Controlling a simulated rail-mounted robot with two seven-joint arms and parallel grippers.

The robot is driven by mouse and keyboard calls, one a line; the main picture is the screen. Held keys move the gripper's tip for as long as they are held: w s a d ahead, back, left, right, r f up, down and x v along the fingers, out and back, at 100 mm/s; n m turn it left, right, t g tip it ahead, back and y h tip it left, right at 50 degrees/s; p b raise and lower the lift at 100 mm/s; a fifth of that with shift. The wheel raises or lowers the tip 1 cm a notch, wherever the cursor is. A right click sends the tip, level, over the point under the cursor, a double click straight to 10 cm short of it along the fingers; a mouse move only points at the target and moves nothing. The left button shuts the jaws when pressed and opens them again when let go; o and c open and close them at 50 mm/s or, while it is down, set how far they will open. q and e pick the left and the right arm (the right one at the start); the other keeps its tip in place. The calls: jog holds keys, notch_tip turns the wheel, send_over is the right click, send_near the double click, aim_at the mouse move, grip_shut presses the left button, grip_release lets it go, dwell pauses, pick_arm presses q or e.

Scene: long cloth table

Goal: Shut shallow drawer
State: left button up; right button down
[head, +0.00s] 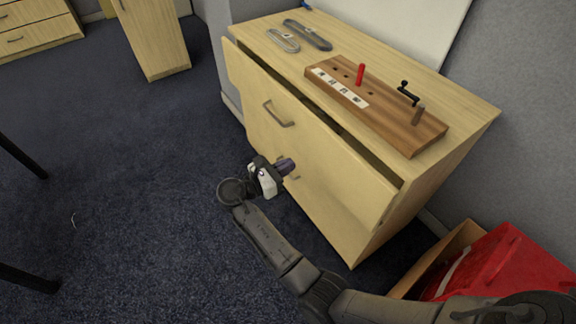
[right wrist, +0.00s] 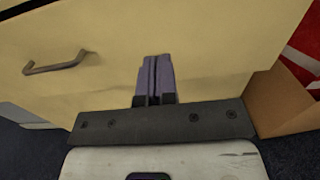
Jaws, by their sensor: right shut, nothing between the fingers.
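The shallow drawer (head: 330,150) is the top drawer of a light wooden cabinet (head: 460,125). It stands partly open, with a dark gap showing behind its front along the top. A curved metal handle (head: 279,114) is on its front, and a handle also shows in the right wrist view (right wrist: 55,64). My right gripper (head: 287,166) is in front of the cabinet, low by the drawer front. In the right wrist view its fingers (right wrist: 156,78) are shut together and empty, pointing at the wooden front. I cannot tell whether they touch it. My left gripper is not in view.
On the cabinet top lie a wooden board (head: 400,120) with a red peg and a black crank, and two elongated grey objects (head: 308,34). A cardboard box (head: 440,258) with red contents (head: 515,265) stands right of the cabinet. Carpet (head: 130,200) at left is mostly clear.

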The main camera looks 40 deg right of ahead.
aim_at(326, 146)
jog(key=d+b, duration=0.1)
jog(key=d, duration=0.2)
jog(key=d+b, duration=0.1)
jog(key=d, duration=0.2)
jog(key=s+d+b, duration=0.1)
jog(key=d+b, duration=0.1)
jog(key=d, duration=0.2)
jog(key=shift+f, duration=0.15)
jog(key=shift+d, duration=0.6)
jog(key=d+p, duration=0.2)
jog(key=p, duration=0.1)
jog(key=d+r+p, duration=0.1)
jog(key=d+p, duration=0.1)
jog(key=p, duration=0.1)
jog(key=shift+s, duration=0.2)
jog(key=shift+d+f+p, duration=0.25)
jog(key=shift+d+p, duration=0.15)
jog(key=shift+d, duration=0.05)
jog(key=shift+f, duration=0.2)
jog(key=shift+f, duration=0.1)
